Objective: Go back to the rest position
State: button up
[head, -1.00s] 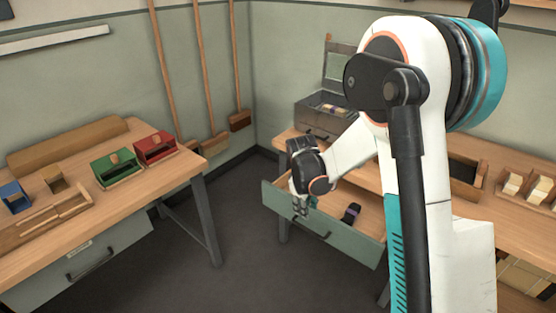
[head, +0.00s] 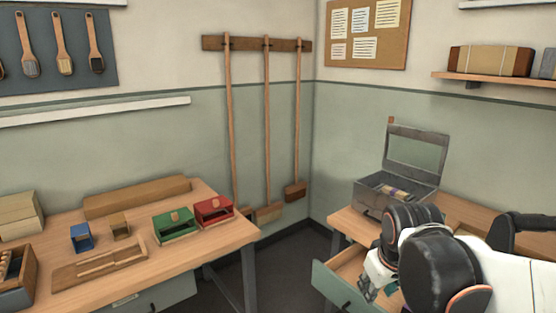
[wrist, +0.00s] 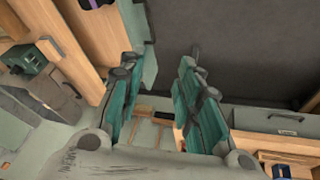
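My gripper (head: 374,284) hangs at the lower right of the head view, close to the open drawer (head: 332,287) of the right bench. In the wrist view its two teal fingers (wrist: 160,68) stand apart with nothing between them. My white arm with dark joints fills the lower right of the head view and hides part of the drawer. A dark item with a purple band (wrist: 94,3) shows at the top edge of the wrist view, in the wooden drawer.
A metal box with its lid up (head: 396,196) stands on the right bench. The left bench (head: 222,246) holds a blue holder (head: 82,238), a green box (head: 175,225) and a red box (head: 213,210). Long-handled brooms hang on the wall. Dark floor lies between the benches.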

jog(key=s+a+r+m+t, duration=0.1)
jog(key=s+r+m+t, duration=0.1)
jog(key=s, duration=1)
jog(key=shift+s+a+m+t+y, duration=0.3)
jog(key=shift+s+m+y, duration=0.1)
jog(key=shift+m, duration=0.3)
